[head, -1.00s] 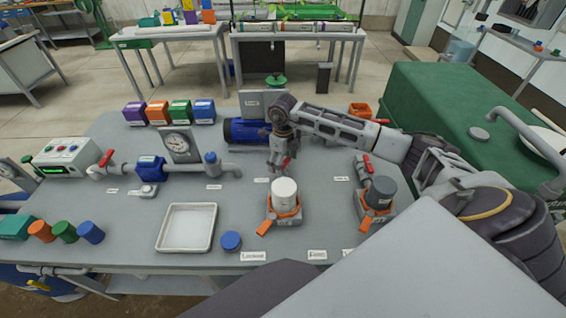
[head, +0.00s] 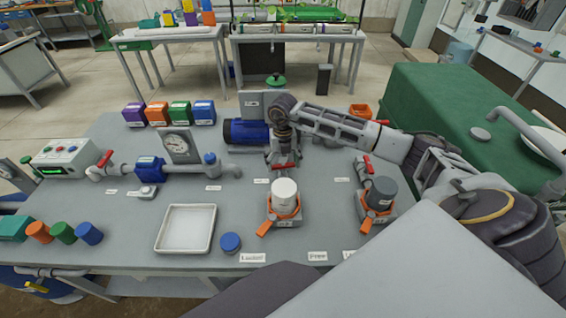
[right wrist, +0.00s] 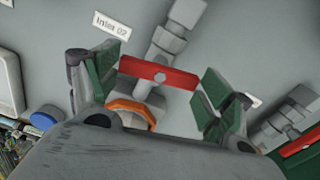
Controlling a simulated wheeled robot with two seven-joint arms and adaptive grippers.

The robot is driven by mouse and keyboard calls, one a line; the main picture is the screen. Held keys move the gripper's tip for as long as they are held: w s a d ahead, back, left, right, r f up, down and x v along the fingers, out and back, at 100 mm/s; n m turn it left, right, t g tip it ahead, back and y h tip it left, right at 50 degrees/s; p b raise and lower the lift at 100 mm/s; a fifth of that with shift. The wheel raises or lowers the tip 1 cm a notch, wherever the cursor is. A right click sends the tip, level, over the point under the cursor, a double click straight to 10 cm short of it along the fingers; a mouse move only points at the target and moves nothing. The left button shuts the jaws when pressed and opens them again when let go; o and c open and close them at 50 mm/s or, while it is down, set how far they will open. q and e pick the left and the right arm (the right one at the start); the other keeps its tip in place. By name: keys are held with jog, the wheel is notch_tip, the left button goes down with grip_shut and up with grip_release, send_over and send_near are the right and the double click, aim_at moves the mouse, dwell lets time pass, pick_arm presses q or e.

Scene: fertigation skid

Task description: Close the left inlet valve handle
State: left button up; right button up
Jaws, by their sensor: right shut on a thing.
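The left inlet valve's red handle (head: 284,165) is behind the white-capped canister in the head view. In the right wrist view the handle (right wrist: 159,76) is a red bar lying across the grey pipe, between the green finger pads. My right gripper (head: 283,158) reaches down over it from above; it also shows in the right wrist view (right wrist: 158,84), shut on the handle. The label by it reads "Inlet 02" (right wrist: 112,25). The right inlet valve's red handle (head: 367,163) stands apart and free; it also shows in the wrist view (right wrist: 300,143). My left gripper is out of view.
A white canister (head: 285,190) and a grey canister (head: 381,190) in orange-clamped holders stand close in front of the valves. A blue motor (head: 246,132) lies behind left. A white tray (head: 186,229) and blue cap (head: 230,242) are on the bench front.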

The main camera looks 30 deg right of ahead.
aim_at(283, 165)
jog(key=shift+m, duration=1.1)
jog(key=shift+w, duration=0.1)
jog(key=o, duration=1)
jog(key=shift+r, duration=0.1)
jog(key=shift+r, duration=5.95)
